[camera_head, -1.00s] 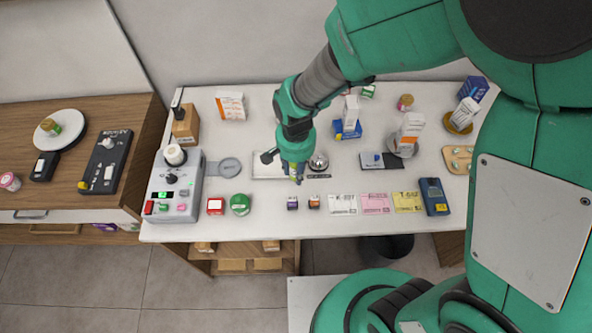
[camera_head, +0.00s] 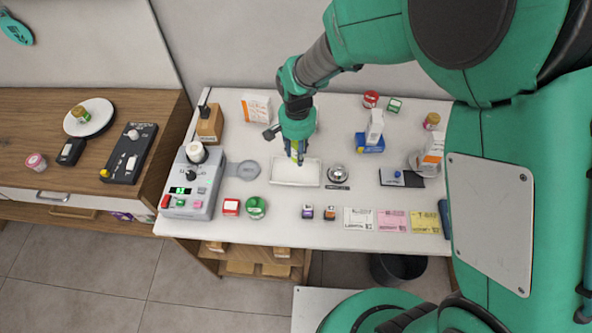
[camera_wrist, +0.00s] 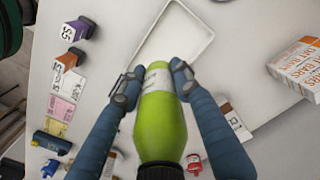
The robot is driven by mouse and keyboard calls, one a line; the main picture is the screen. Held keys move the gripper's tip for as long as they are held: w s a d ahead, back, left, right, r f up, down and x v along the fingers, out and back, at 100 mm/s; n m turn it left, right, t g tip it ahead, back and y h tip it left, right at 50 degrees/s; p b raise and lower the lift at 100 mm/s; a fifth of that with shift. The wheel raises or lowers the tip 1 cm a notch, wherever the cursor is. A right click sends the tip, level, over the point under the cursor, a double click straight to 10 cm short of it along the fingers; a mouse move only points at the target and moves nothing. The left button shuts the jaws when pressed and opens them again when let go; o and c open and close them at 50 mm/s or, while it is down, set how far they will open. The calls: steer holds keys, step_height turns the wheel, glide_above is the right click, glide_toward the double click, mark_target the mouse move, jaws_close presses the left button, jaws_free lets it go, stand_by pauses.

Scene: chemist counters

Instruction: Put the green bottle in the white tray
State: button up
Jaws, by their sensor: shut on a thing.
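The green bottle (camera_wrist: 163,125) is lime green with a white label and fills the middle of the wrist view. My gripper (camera_wrist: 153,82) is shut on it, with one dark finger on each side near its far end. The white tray (camera_wrist: 150,50) is a shallow rectangle just past the bottle's end in the wrist view. In the head view, my gripper (camera_head: 297,160) is over the white tray (camera_head: 285,183), near its middle. The bottle is mostly hidden there by my gripper. I cannot tell its height above the tray.
A silver bell (camera_head: 338,173) stands just right of the tray. A green round container (camera_head: 256,207) and a grey device (camera_head: 190,185) are to the left. Two small boxes (camera_head: 318,212) and several cards (camera_head: 358,219) lie along the front. An orange-white box (camera_head: 256,107) stands behind.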

steer(key=shift+w+a, duration=0.4)
steer(key=shift+w, duration=0.2)
steer(key=shift+r, duration=0.1)
steer(key=b, duration=0.1)
glide_above(296, 172)
steer(key=shift+a+f, duration=0.1)
steer(key=shift+f, duration=3.05)
steer(key=shift+f+b, duration=0.45)
steer(key=shift+f, duration=1.45)
steer(key=shift+f, duration=0.15)
steer(key=o, duration=1.2)
